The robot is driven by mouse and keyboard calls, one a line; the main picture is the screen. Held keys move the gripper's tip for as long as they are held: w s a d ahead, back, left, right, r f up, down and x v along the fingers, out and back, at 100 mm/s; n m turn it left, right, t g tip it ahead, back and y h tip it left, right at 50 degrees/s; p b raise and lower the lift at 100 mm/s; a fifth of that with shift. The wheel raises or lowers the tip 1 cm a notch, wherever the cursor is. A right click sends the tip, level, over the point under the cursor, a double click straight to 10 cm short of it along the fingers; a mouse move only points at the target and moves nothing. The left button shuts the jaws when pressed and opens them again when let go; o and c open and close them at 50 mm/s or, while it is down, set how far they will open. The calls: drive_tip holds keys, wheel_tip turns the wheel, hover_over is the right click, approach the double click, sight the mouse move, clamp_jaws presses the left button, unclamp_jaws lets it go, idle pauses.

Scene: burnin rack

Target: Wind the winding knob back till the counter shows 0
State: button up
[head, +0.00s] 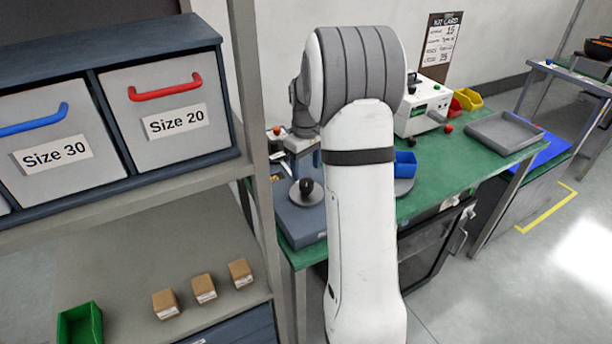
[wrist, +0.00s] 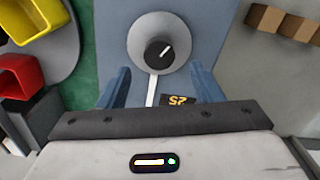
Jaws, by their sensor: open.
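The winding knob (wrist: 159,53) is black with a white pointer line and sits on a round grey disc (wrist: 144,30) on a blue-grey unit (wrist: 200,22). In the head view the knob (head: 306,186) is on the unit at the left end of the green bench. The counter (wrist: 178,100) is a dark window with yellow digits, partly covered by my gripper; the digits look inverted and I cannot read them surely. My gripper (wrist: 160,70) is open and empty, its blue fingers apart on both sides of the knob's line. In the head view my gripper (head: 303,160) is above the knob.
A shelf post (head: 252,130) stands close left of the unit. A white machine (head: 425,108) and grey tray (head: 503,132) stand further along the bench.

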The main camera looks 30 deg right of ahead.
sight(306, 182)
drive_tip(key=shift+f+p, duration=0.3)
drive_tip(key=shift+f, duration=2.35)
drive_tip(key=c, duration=1)
drive_tip(key=shift+m, duration=0.4)
drive_tip(key=m+b, duration=0.1)
drive_tip(key=m, duration=0.3)
drive_tip(key=shift+m+b, duration=0.4)
drive_tip(key=m+b, duration=0.1)
drive_tip(key=m, duration=0.5)
drive_tip(key=m+b, duration=0.1)
drive_tip(key=m, duration=0.5)
drive_tip(key=shift+m, duration=0.3)
drive_tip(key=m, duration=0.5)
drive_tip(key=shift+r+m+b, duration=0.1)
drive_tip(key=shift+m+b, duration=0.2)
drive_tip(key=shift+b, duration=0.05)
